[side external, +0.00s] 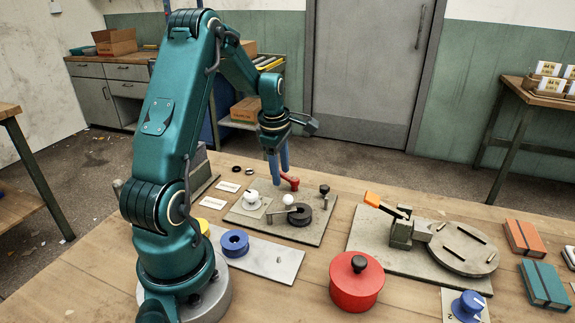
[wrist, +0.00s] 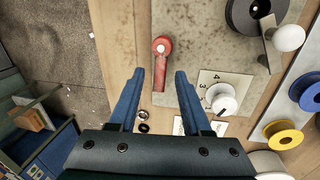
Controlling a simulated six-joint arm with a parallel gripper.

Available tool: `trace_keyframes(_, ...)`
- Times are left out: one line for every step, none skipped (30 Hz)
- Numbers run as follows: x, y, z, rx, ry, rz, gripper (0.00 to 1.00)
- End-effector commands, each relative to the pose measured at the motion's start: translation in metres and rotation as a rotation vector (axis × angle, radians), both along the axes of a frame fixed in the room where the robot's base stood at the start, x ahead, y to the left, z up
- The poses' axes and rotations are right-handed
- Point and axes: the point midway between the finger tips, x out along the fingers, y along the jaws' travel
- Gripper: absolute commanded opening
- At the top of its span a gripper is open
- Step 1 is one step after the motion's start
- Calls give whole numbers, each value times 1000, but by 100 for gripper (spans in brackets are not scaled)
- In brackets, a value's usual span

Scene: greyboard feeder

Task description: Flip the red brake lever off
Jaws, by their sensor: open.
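The red brake lever (wrist: 161,65) is on a grey baseplate (wrist: 200,30), near its left edge in the wrist view. Its round pivot end is at the top of the picture and its arm points down towards my gripper. In the side view the red lever (side external: 290,182) shows at the back of the plate (side external: 310,232), just below and right of the blue fingers. My gripper (wrist: 160,75) is open and empty, and in the wrist view the lever's free end appears between its fingertips. In the side view my gripper (side external: 279,165) points down close to the lever; I cannot tell whether they touch.
A white numbered dial (wrist: 221,98) and a crank with a white ball (wrist: 288,37) share the plate. A black knob (side external: 324,190) stands at its right corner. A red canister (side external: 357,285) and a turntable fixture (side external: 463,248) stand right. A blue spool (side external: 235,243) is in front.

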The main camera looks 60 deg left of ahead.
Motion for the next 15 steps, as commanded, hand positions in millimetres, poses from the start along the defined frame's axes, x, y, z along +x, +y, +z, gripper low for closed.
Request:
trace_keyframes(0,0,4,3,-3,0,48)
trace_keyframes(0,0,7,5,-4,0,48)
trace_keyframes(-1,0,12,4,-3,0,48)
trace_keyframes(-1,-1,17,5,-5,0,48)
trace_keyframes(-2,-1,21,5,-5,0,48)
trace_keyframes(-3,-2,26,5,-5,0,48)
trace_keyframes(-3,-2,30,5,-5,0,48)
trace_keyframes(-4,-3,34,5,-5,0,48)
trace_keyframes(-4,-3,39,6,-5,0,48)
trace_keyframes(-5,-4,42,5,-4,0,48)
trace_keyframes(-5,-4,44,4,-3,0,48)
trace_keyframes(-6,-5,47,4,-3,1,48)
trace_keyframes(-6,-5,48,3,-2,1,48)
trace_keyframes(-6,-5,49,3,-2,1,48)
trace_keyframes(-7,-5,50,2,-1,1,48)
